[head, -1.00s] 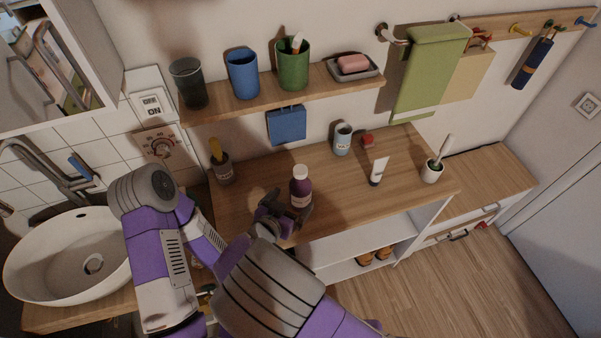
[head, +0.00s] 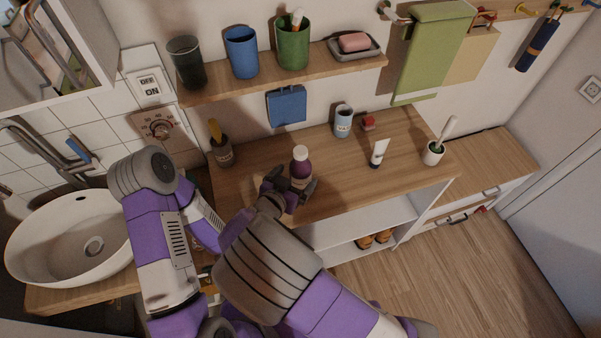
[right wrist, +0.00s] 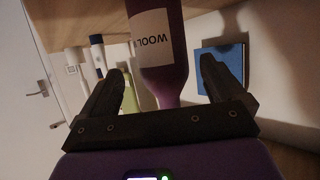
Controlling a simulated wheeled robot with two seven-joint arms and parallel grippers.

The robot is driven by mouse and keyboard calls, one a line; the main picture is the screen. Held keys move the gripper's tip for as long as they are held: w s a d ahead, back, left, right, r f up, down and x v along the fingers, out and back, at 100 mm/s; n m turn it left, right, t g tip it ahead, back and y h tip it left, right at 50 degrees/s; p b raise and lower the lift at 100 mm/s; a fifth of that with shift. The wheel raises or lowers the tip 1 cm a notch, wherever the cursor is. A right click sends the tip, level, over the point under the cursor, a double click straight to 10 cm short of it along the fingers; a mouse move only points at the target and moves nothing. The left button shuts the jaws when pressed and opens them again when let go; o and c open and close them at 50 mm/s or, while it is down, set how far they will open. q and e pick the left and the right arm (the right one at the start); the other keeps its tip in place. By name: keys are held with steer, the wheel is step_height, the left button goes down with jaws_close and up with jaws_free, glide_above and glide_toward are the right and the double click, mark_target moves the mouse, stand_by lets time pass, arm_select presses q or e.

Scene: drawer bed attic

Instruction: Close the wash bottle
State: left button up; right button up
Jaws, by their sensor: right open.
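The wash bottle (head: 300,167) is purple with a white top and stands upright near the front edge of the wooden counter. My right gripper (head: 288,187) is open at the bottle, one finger on each side. In the right wrist view the bottle (right wrist: 172,75) appears upside down between the spread fingers (right wrist: 165,80), with a pale label reading "WOOL". Gaps show on both sides of the bottle there. A small red object (head: 368,123) lies on the counter beside a light blue cup; I cannot tell whether it is a cap. My left gripper is out of view.
A white tube (head: 378,153), a light blue cup (head: 343,122) and a white toothbrush holder (head: 433,153) stand to the bottle's right. A dark holder (head: 222,153) stands to its left. A wooden shelf (head: 330,78) with cups and soap hangs above.

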mark_target(300, 151)
steer(key=x, duration=0.2)
steer(key=b+x, duration=0.1)
steer(key=x, duration=0.1)
steer(key=shift+a+f+b, duration=0.15)
steer(key=shift+f+b, duration=0.1)
steer(key=shift+b, duration=0.05)
steer(key=shift+w+d+f, duration=0.1)
steer(key=shift+w+d, duration=0.15)
steer(key=shift+w, duration=0.2)
steer(key=shift+c, duration=0.3)
steer(key=c, duration=1)
step_height(300, 151, up, 10)
steer(key=p, duration=0.4)
steer(key=shift+c, duration=0.2)
